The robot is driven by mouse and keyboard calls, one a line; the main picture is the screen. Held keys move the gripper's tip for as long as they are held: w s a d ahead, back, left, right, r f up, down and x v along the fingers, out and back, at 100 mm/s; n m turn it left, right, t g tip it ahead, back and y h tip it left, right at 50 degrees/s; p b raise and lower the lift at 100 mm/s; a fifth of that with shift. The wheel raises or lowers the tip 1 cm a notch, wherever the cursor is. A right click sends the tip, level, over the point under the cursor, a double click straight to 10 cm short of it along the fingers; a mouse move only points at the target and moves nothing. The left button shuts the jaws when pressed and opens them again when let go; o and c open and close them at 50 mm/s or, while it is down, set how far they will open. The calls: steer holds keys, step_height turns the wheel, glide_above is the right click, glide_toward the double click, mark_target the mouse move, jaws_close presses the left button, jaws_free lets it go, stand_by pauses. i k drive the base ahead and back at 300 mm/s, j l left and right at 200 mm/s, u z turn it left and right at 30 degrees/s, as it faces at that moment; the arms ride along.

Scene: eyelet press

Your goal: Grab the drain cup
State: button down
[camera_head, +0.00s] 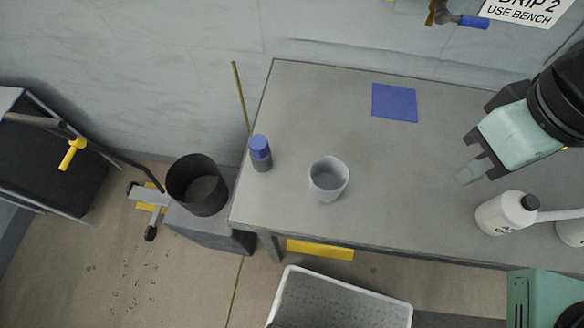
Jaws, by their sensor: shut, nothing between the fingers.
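The likely drain cup is a light grey, open-topped cup (328,180) that stands upright on the grey bench (300,105), near its front edge and left of the middle. It looks empty. My gripper (470,175) is above the right part of the bench, well to the right of the cup and apart from it. Its fingers are shut with nothing seen between them.
A blue-capped bottle (261,155) stands left of the cup. A blue square (395,102) lies behind it. A black bin (197,185) is left of the bench; a white crate (287,297) is in front. Bench between cup and gripper is clear.

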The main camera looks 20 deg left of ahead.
mark_target(328, 175)
steer(key=k+j+u, duration=0.15)
steer(key=u, duration=0.65)
steer(key=k+j+z, duration=0.5)
steer(key=j, duration=0.2)
steer(key=k+j, duration=0.05)
